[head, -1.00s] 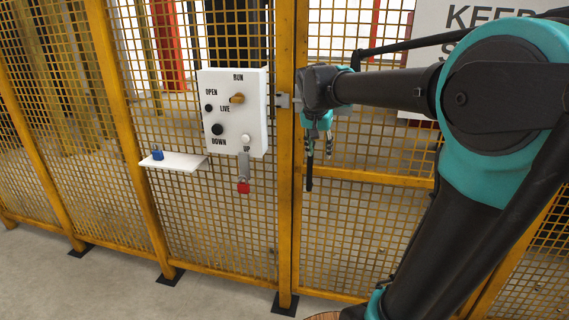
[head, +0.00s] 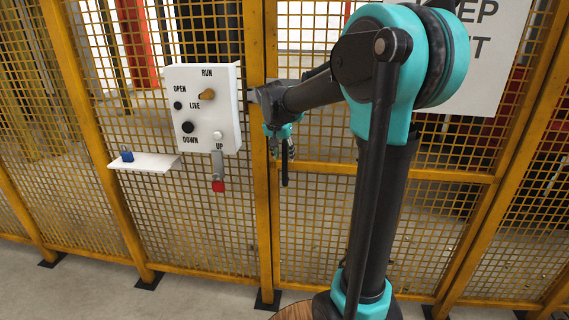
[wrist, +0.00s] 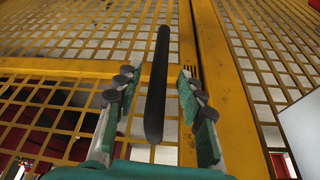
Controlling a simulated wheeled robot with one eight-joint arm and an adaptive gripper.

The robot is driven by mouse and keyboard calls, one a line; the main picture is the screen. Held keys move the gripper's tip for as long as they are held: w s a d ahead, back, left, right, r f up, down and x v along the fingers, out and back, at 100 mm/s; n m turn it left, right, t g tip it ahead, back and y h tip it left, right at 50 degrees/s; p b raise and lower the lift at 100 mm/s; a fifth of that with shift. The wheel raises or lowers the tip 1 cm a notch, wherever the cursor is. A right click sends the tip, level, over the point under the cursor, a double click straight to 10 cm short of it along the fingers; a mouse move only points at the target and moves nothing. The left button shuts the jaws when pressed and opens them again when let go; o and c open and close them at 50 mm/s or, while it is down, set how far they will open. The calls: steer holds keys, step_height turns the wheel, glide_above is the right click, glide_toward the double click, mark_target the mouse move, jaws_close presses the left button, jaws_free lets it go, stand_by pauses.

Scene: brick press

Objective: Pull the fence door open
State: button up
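The fence door (head: 400,170) is a yellow mesh panel with a yellow frame, right of the post in the head view. It appears in line with the fence. Its black upright bar handle (head: 285,170) hangs by the post edge; the wrist view shows the handle (wrist: 157,85) close up. My gripper (head: 281,140) is at the handle. In the wrist view, my gripper (wrist: 158,84) has one finger on each side of the handle, with gaps visible on both sides. My arm hides part of the door and latch area.
A white control box (head: 204,108) is mounted left of the post (head: 263,215). A white sign (head: 480,60) is on the door side. Bare floor (head: 90,292) lies in front.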

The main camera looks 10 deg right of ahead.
steer(key=shift+x, duration=2.35)
jaws_close()
